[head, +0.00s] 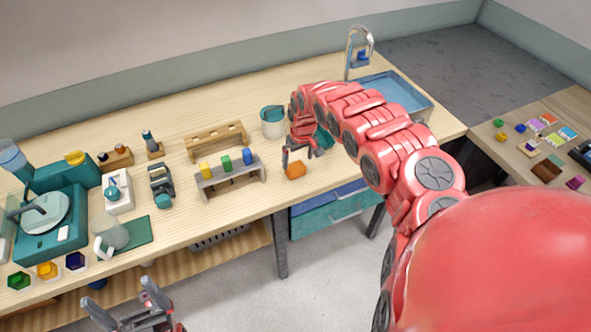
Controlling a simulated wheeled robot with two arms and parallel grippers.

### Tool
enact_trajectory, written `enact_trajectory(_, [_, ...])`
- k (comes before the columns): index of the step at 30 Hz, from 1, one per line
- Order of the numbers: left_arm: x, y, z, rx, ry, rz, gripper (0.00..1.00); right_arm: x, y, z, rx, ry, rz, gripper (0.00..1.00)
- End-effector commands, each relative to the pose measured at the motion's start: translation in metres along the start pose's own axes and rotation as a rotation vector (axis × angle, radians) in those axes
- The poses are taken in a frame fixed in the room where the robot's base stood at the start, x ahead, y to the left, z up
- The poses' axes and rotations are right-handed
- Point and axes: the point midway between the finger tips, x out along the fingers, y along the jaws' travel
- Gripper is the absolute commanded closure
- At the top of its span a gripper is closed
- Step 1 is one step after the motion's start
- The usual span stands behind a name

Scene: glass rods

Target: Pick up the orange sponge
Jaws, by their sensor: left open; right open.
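The orange sponge (295,170) lies on the wooden bench top near its front edge, right of the grey rack. My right gripper (299,156) reaches over the bench with its fingers pointing down, open. Its fingertips are just above and behind the sponge; I cannot tell whether they touch it. My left gripper (119,296) is open and empty, low at the bottom left, over the floor in front of the bench.
A grey rack (231,182) with yellow, green and blue pieces stands left of the sponge. A teal-filled beaker (272,122) stands behind, near my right arm. A sink (405,93) is at the back right.

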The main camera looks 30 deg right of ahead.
Motion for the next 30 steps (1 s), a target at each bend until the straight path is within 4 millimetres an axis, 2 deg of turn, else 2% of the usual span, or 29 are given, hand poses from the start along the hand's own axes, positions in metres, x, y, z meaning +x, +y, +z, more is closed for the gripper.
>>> enact_trajectory(8, [0.005, 0.0, -0.001, 0.0, 0.0, 0.0, 0.0, 0.01, -0.002, -0.002, 0.0, 0.003, -0.001, 0.0])
enact_trajectory(16, [0.017, -0.001, -0.003, 0.0, 0.0, 0.0, 0.0, 0.035, -0.005, -0.003, 0.001, 0.003, -0.001, 0.0])
enact_trajectory(21, [0.013, -0.001, -0.002, 0.0, 0.0, 0.0, 0.0, 0.052, -0.005, -0.004, 0.001, 0.005, -0.001, 0.0])
enact_trajectory(30, [0.013, -0.001, -0.002, 0.0, 0.0, 0.0, 0.0, 0.057, -0.003, -0.003, 0.0, 0.003, 0.003, 0.0])
